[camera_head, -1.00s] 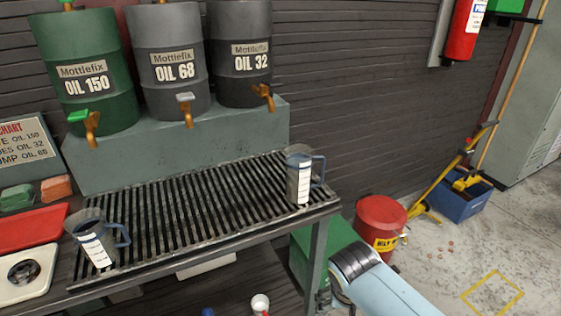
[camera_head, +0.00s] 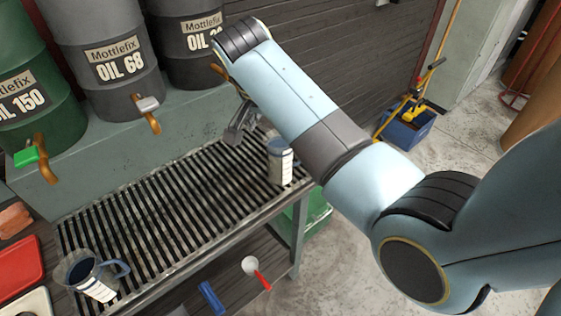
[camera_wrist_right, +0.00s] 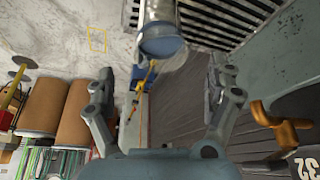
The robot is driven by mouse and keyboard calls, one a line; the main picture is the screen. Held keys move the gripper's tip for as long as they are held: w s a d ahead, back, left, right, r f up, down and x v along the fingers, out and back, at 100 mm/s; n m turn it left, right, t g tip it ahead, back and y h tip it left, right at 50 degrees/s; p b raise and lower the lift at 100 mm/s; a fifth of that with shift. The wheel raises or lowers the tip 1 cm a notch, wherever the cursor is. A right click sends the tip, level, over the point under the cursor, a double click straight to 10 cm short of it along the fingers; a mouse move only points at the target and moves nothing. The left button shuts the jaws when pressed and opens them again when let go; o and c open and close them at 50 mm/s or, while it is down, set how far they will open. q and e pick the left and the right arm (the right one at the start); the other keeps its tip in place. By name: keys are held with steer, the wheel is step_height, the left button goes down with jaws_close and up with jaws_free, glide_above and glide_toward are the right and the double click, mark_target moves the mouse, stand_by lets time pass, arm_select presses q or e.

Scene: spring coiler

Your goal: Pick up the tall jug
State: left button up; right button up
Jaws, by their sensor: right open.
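The tall jug (camera_head: 281,162), blue-grey with a white scale strip, stands upright at the right end of the slatted rack (camera_head: 160,215). My right gripper (camera_head: 237,133) is open and empty, just left of and behind the jug in the head view; the arm partly covers the jug's right side. In the right wrist view the jug (camera_wrist_right: 161,38) is at the top centre, beyond the spread fingers (camera_wrist_right: 163,82) and not between them. A wider jug (camera_head: 88,278) with a handle stands at the rack's front left. My left gripper is not in view.
Oil drums (camera_head: 105,65) with taps (camera_head: 148,112) stand on a grey-green ledge behind the rack; one tap (camera_wrist_right: 280,128) is close to my right gripper. A funnel (camera_head: 250,266) and a blue item (camera_head: 211,297) lie on the lower shelf. The rack's middle is clear.

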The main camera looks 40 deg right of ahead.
mark_target(280, 142)
steer(key=x, duration=0.3)
steer(key=p+x, duration=0.1)
steer(key=x, duration=0.2)
steer(key=shift+a+f, duration=0.1)
steer(key=shift+f, duration=0.3)
steer(key=c, duration=1.8)
